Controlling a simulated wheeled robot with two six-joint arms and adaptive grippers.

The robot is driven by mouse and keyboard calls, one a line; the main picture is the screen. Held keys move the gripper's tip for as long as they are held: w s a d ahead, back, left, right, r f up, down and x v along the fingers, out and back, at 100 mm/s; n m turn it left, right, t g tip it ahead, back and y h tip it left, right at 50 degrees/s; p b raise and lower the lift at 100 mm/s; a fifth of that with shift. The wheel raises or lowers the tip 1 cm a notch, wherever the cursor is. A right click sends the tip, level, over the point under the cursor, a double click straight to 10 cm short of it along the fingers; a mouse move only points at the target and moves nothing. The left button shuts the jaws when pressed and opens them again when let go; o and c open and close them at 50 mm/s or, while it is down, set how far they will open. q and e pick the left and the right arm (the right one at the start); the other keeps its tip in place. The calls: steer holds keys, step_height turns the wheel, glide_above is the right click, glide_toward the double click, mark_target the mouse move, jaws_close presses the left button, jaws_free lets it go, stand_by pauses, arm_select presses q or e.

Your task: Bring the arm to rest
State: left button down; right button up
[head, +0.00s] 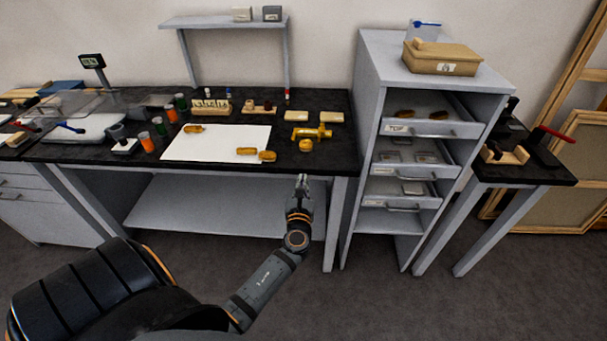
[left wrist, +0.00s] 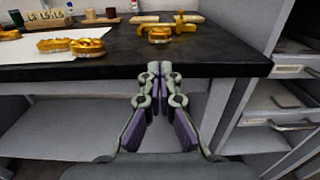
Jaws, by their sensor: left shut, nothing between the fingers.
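My left arm reaches in from the lower left of the head view. Its gripper (head: 303,181) is in front of the black worktop's front edge, to the left of the drawer cabinet. In the left wrist view the two fingers (left wrist: 160,68) are together and hold nothing. The black worktop (head: 325,155) lies beyond the fingertips, with gilt pieces on it. My right gripper shows in neither view.
A white sheet (head: 215,140) bears gilt fragments; another gilt piece (head: 312,133) lies to its right. The grey cabinet (head: 365,100) has open drawers. A side table (head: 535,175) stands at right. Open floor (head: 370,300) lies in front of the cabinet.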

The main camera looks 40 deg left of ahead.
arm_select(q)
steer(key=s+d+f+n+g+h, duration=0.1)
steer(key=s+f+n+g+h, duration=0.25)
steer(key=f, duration=0.75)
steer(key=s+d+f+n+g, duration=0.1)
steer(key=s+f+n+g, duration=0.1)
steer(key=s+f+n, duration=0.65)
steer(key=s+d+f+n+g+h, duration=0.1)
steer(key=s+f+g+h, duration=0.15)
steer(key=f, duration=1.15)
steer(key=s+d+f+n+g, duration=0.1)
steer(key=s+f+n, duration=0.4)
steer(key=s, duration=0.5)
steer(key=s+d+f+n+g+h, duration=0.1)
steer(key=s+d+f+n+g, duration=0.1)
steer(key=s+n, duration=0.4)
steer(key=s+d+f+n+g+h, duration=0.1)
steer(key=s+f+n+g, duration=0.2)
steer(key=s, duration=1.1)
step_height(320, 180, down, 5)
steer(key=n, duration=0.2)
steer(key=shift+d+r+n+p, duration=0.15)
steer(key=shift+d+n+p, duration=0.1)
steer(key=shift+n+p, duration=0.1)
steer(key=shift+w, duration=0.1)
